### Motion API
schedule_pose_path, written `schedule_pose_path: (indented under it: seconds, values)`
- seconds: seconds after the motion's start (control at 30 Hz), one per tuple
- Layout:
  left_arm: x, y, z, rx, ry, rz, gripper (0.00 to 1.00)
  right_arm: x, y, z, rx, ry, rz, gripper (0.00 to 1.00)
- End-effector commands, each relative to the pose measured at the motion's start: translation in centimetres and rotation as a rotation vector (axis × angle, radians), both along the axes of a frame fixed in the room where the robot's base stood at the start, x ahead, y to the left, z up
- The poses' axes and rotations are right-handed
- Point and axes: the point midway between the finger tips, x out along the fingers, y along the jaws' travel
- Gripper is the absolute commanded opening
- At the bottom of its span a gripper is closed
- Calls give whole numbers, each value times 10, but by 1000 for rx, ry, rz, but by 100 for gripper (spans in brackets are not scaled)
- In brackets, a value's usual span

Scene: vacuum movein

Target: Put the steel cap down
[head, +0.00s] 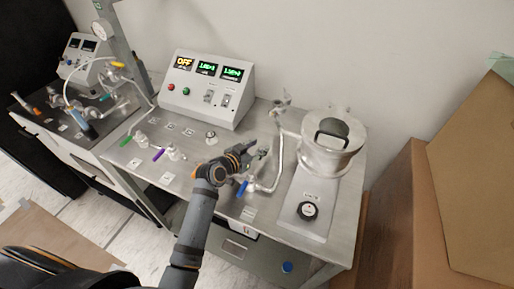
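My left gripper (253,148) reaches over the steel bench from below, its fingers pointing right, near thin steel tubing. The fingers are small and dark here, and I cannot tell whether they hold anything. I cannot pick out the steel cap for certain. A small round steel piece (211,137) stands on the bench left of the gripper, below the control box. The wide steel chamber (322,158) at the right has a round lid with a black handle (332,133). My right gripper is not in view.
The control box (206,90) with lit displays stands behind my gripper. Valves with green (126,141), purple (158,154) and blue (242,188) handles stand on the bench. A black knob (308,210) is in front of the chamber. Cardboard boxes (398,220) stand at the right.

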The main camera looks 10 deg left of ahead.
Motion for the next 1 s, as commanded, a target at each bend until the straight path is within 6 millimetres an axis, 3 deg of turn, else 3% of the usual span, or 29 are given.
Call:
schedule_pose_path:
  seconds: [0.03, 0.17, 0.33, 0.7, 1.0]
  values:
    - [-5, -1, -17, -1, 32, -3, 39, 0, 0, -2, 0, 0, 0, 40]
    - [-5, -1, -17, -2, 32, -4, 39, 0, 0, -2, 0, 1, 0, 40]
    - [-8, 0, -1, -1, 33, -4, 39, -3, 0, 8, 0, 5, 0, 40]
    - [-86, 36, 36, 8, 22, -4, 39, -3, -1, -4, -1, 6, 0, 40]
    - [-104, 44, 48, 0, 19, -3, 39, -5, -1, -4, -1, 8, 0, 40]
